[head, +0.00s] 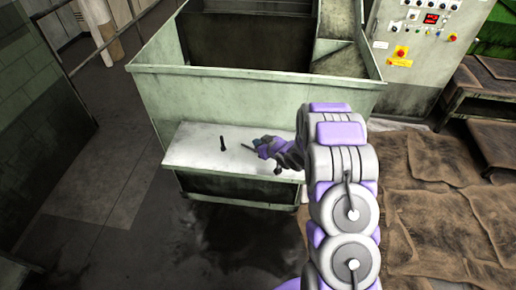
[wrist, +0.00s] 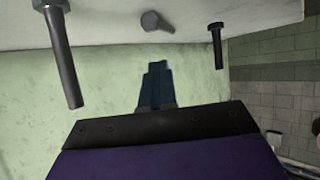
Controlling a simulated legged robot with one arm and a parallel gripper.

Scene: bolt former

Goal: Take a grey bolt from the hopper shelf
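A dark grey bolt (head: 223,143) stands on its head on the pale hopper shelf (head: 195,148), left of my gripper. My gripper (head: 259,145) is low over the shelf, with a small grey bolt (head: 247,147) just left of its tip. In the wrist view, which is upside down, a large bolt (wrist: 64,55) stands at the left and another bolt (wrist: 217,45) stands at the right. A third bolt (wrist: 156,21) seems to lie on the shelf beyond the blue fingers (wrist: 156,85). The fingers overlap, so their gap is hidden. No bolt shows between them.
The green hopper (head: 255,92) rises behind the shelf. A control cabinet (head: 425,40) stands at the back right. Cardboard sheets (head: 440,215) cover the floor at the right, near a low dark bench (head: 480,95). The floor at the left (head: 110,180) is clear.

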